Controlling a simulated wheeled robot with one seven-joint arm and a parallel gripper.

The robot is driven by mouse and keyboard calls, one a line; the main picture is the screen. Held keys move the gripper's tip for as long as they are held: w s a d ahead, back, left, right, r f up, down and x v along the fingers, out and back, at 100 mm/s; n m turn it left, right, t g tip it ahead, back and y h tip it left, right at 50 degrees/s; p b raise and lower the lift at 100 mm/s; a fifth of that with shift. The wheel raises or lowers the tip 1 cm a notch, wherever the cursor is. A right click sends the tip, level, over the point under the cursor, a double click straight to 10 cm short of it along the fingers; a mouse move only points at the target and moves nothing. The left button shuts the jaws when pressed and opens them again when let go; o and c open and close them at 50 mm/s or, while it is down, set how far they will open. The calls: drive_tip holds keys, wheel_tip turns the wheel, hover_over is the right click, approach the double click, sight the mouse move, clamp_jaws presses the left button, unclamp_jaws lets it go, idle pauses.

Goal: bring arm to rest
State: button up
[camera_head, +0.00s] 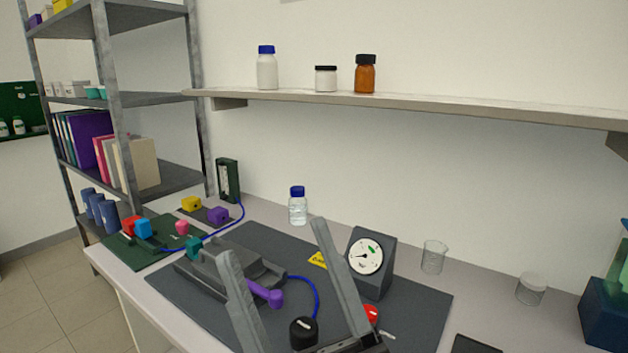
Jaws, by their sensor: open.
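My gripper (281,258) reaches up from the bottom of the head view, its two long grey fingers wide apart with nothing between them in its grasp. Beyond and between the fingers, in the picture, is a dark grey rig (212,275) with a purple lever (265,293) on the dark mat (410,310). A black knob (303,332) with a blue tube shows between the fingers. A dial gauge (365,256) stands just right of the right finger. A red part (371,313) is partly hidden by that finger. The rest of my arm is out of view.
A green board (150,258) with coloured parts lies at the left. A wall shelf (430,107) holds bottles. A metal rack (120,110) stands left. The mat's right part is fairly clear.

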drive_tip(key=s+d+f+m+t+h, duration=0.1)
drive_tip(key=s+d+f+m+h, duration=0.1)
drive_tip(key=d+f+m+h, duration=0.7)
drive_tip(key=s+d+f+m+h, duration=0.2)
drive_tip(key=d+f+m+h, duration=0.4)
drive_tip(key=f+h, duration=0.5)
drive_tip(key=s+d+f+g, duration=0.3)
drive_tip(key=s+f, duration=0.4)
drive_tip(key=s, duration=0.3)
drive_tip(key=s+d+f+m+g, duration=0.1)
drive_tip(key=s+d+f+g, duration=0.3)
drive_tip(key=s+f, duration=0.4)
drive_tip(key=shift+s+d+f+g+h, duration=0.3)
drive_tip(key=shift+s+d+h, duration=0.15)
drive_tip(key=shift+s, duration=0.6)
